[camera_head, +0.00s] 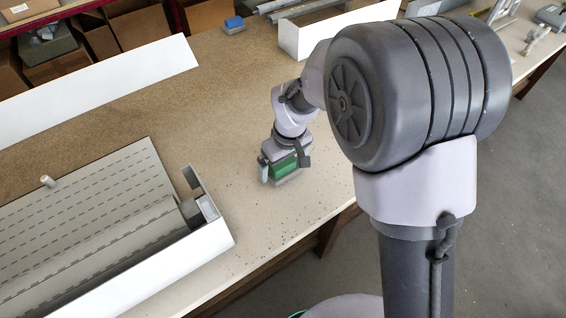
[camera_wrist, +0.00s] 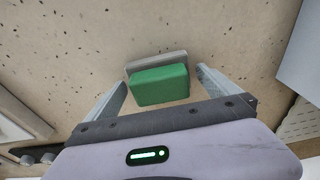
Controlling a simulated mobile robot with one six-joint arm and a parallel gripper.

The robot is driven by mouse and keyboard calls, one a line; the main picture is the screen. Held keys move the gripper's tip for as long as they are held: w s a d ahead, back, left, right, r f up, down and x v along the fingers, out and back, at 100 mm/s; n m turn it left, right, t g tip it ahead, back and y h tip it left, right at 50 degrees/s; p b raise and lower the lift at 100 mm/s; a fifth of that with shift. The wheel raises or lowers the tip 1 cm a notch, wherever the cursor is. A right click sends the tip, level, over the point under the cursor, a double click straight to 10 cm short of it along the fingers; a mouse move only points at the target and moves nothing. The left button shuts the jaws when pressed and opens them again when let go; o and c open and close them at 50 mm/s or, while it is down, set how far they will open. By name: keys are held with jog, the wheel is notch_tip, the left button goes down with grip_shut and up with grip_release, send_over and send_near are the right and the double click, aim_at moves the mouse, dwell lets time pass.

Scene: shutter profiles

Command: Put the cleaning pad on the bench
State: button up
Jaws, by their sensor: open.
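The cleaning pad is a green block with a grey layer along one side. In the wrist view the cleaning pad (camera_wrist: 160,86) is between the two fingers of my gripper (camera_wrist: 161,76), with a gap visible on each side. My gripper is open. In the head view my gripper (camera_head: 281,168) is low over the bench (camera_head: 255,115), and the green of the pad (camera_head: 284,167) shows between its fingers. The pad appears to rest on the bench, but its underside is hidden.
A white shutter box with grey slats (camera_head: 100,215) lies at the left front. A long white profile (camera_head: 95,90) lies behind it. A small blue-topped block (camera_head: 233,25) and another white profile (camera_head: 335,30) are at the back. Bench around the gripper is clear; its front edge is close.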

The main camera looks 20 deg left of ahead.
aim_at(287, 167)
notch_tip(287, 167, up, 12)
jog(key=s+d+p, duration=0.1)
jog(key=d+p, duration=0.1)
jog(key=p, duration=0.2)
jog(key=s+d+r+m+t, duration=0.25)
jog(key=d+r+m, duration=0.25)
jog(key=d+r, duration=0.45)
jog(key=s+d+r+m+t, duration=0.1)
jog(key=s+d+r+m, duration=0.1)
jog(key=s+d+m, duration=0.2)
jog(key=s+d+r+m+t, duration=0.1)
jog(key=s+d+m, duration=0.4)
jog(key=s, duration=0.5)
jog(key=shift+s+d+r+y, duration=0.15)
jog(key=shift+d+r+y, duration=0.15)
jog(key=shift+d+r, duration=0.65)
